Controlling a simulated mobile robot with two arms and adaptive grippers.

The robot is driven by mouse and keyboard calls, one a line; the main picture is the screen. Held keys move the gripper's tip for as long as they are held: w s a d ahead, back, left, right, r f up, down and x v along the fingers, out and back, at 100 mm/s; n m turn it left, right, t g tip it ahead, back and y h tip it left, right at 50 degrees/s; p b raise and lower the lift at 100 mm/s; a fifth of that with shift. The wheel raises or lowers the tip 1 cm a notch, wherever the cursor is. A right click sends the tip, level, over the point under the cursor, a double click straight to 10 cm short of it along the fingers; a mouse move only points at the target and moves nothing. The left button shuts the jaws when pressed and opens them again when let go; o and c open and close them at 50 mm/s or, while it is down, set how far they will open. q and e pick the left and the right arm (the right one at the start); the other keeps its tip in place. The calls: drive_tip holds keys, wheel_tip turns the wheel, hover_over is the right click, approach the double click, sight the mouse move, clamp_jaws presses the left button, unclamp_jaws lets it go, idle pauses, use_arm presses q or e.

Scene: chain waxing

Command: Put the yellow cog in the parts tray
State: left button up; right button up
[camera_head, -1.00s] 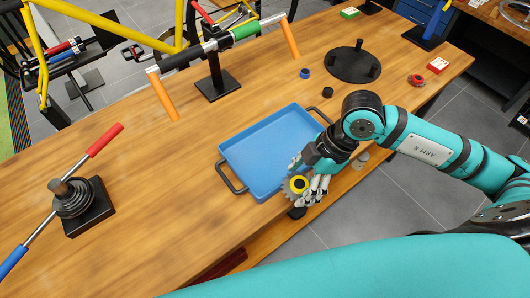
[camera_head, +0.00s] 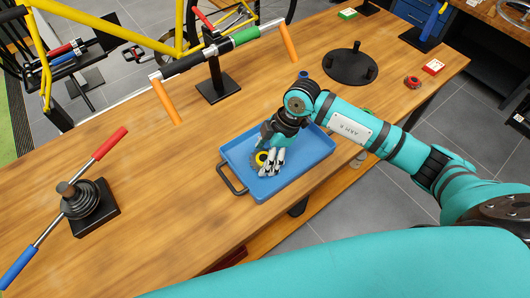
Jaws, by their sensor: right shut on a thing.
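The yellow cog (camera_head: 261,157) has a yellow centre and a grey toothed rim. My right gripper (camera_head: 267,165) is shut on it and holds it over the left half of the blue parts tray (camera_head: 310,152). The fingers hide part of the cog, and I cannot tell whether it touches the tray floor. The tray lies on the wooden table and looks empty otherwise; a black handle (camera_head: 230,182) shows on its left side. My left gripper is not in view.
A black stand with a red and blue lever (camera_head: 88,203) is at the left. A handlebar stand (camera_head: 217,86) is behind the tray. A round black plate (camera_head: 350,66) and small parts lie at the back right. The wood left of the tray is clear.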

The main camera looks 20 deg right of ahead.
drive_tip(key=shift+f, duration=0.1)
drive_tip(key=o, duration=1.2)
drive_tip(key=b+v, duration=0.1)
drive_tip(key=v, duration=1.1)
